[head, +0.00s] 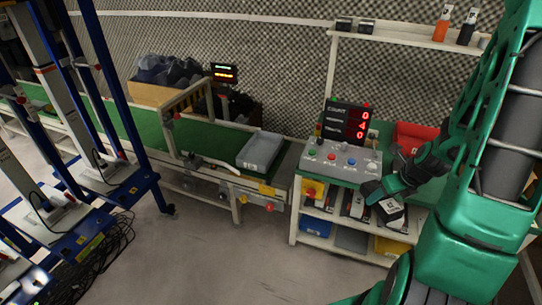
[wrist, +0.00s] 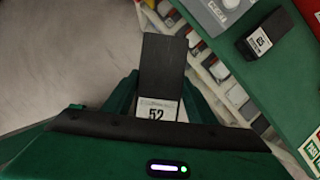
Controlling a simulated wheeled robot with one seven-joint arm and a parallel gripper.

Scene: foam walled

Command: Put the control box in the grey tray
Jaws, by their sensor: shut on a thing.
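A black control box (wrist: 162,65) with a white label reading 52 is held between the green fingers of my gripper (wrist: 155,103) in the wrist view.
A grey button console (head: 340,172) and a red-digit display (head: 346,121) stand on the bench between my gripper and the tray. Another black box (wrist: 271,31), labelled 65, lies on the green bench top. A red bin (head: 413,136) is behind. Open floor lies in front.

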